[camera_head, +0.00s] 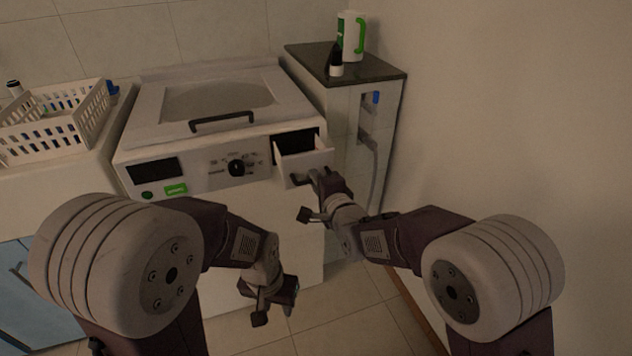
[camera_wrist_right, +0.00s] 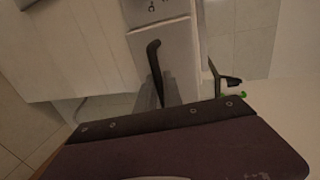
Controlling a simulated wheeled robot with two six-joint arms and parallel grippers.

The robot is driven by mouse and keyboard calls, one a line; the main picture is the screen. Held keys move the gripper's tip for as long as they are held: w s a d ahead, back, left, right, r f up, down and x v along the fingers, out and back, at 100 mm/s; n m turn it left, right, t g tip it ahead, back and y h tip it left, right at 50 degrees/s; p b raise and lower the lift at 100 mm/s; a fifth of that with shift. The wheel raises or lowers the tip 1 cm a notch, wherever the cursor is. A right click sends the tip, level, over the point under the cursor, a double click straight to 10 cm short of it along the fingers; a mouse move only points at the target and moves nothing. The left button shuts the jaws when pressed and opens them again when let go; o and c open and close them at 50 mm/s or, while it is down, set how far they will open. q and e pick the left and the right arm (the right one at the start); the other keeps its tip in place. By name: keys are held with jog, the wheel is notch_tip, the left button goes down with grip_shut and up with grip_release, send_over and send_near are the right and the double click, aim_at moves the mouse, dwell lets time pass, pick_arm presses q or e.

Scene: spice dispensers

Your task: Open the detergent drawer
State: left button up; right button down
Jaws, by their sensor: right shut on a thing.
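The detergent drawer (camera_head: 304,161) is a white box pulled partway out of the dark slot at the upper right of the washer front (camera_head: 205,168). My right gripper (camera_head: 312,182) is at the drawer's front, shut on its dark handle (camera_head: 299,178); the fingers partly hide the handle. In the right wrist view a white drawer-like front (camera_wrist_right: 163,55) shows with a dark curved piece before it; I cannot tell whether that is handle or finger. My left gripper (camera_head: 270,302) hangs low in front of the washer, apart from it, with nothing visible in it; its finger gap is unclear.
A white basket (camera_head: 52,128) stands on the left counter. A dark-topped cabinet (camera_head: 345,62) right of the washer bears a white and green jug (camera_head: 351,36) and a small dark bottle (camera_head: 336,62). A wall (camera_head: 500,110) bounds the right side. Floor is clear below.

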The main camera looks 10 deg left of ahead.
jog(key=shift+w+a, duration=0.1)
jog(key=shift+w, duration=0.1)
jog(key=c, duration=1.5)
grip_release()
jog(key=p+v, duration=0.1)
jog(key=v, duration=0.8)
jog(key=shift+p, duration=0.3)
